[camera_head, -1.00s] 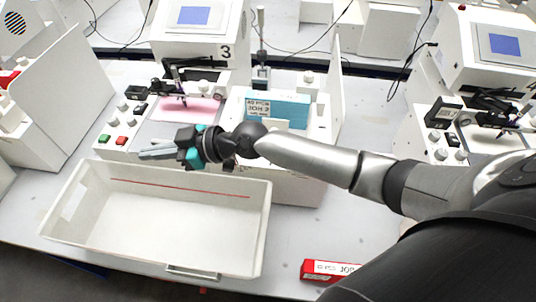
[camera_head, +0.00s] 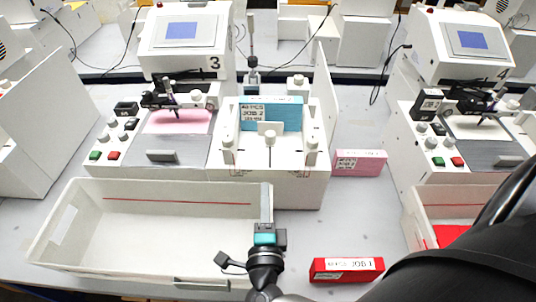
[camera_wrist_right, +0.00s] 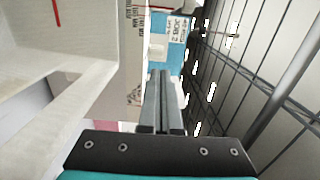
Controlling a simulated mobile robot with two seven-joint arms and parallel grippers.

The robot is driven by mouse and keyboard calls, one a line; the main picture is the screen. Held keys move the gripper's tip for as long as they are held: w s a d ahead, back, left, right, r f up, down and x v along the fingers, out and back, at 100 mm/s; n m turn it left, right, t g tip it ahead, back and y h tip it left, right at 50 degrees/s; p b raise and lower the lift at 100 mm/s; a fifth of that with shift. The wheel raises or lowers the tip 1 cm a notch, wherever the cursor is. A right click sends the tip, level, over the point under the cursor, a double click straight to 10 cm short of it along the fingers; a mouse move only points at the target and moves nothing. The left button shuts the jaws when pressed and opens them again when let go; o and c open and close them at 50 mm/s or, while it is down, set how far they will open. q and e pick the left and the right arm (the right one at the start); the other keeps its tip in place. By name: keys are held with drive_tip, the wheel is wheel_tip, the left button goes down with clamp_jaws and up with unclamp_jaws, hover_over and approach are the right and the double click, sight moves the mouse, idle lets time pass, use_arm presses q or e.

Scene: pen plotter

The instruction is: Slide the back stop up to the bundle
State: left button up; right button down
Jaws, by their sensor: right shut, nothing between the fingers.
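The blue bundle marked JOB 2 (camera_head: 271,112) stands upright in the white feeder of station 3; it also shows in the right wrist view (camera_wrist_right: 172,26). Close in front of it is a small white upright plate (camera_head: 270,128) with a knob, which looks like the back stop. I cannot tell whether plate and bundle touch. My right gripper (camera_head: 266,188) is shut and empty, over the right end of the open bin and short of the feeder front. Its closed fingers (camera_wrist_right: 161,76) point toward the bundle in the wrist view. My left gripper is out of view.
The white open bin (camera_head: 50,225) lies in front of station 3. A red package (camera_head: 346,270) lies to its right and a pink package (camera_head: 359,162) lies right of the feeder. A tall white side panel (camera_head: 324,85) rises at the feeder's right. Table between the packages is clear.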

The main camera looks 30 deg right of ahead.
sight(270, 141)
drive_tip(key=shift+s+d+f+m+h, duration=0.15)
drive_tip(key=shift+s+d+m+h, duration=0.1)
drive_tip(key=shift+d+m+h, duration=0.05)
drive_tip(key=shift+w+d, duration=0.2)
drive_tip(key=shift+w, duration=0.05)
drive_tip(key=x, duration=1.2)
drive_tip(key=shift+f, duration=0.1)
drive_tip(key=shift+w+d, duration=0.3)
drive_tip(key=shift+w, duration=0.3)
drive_tip(key=shift+x, duration=1.65)
drive_tip(key=shift+s+a+f, duration=0.1)
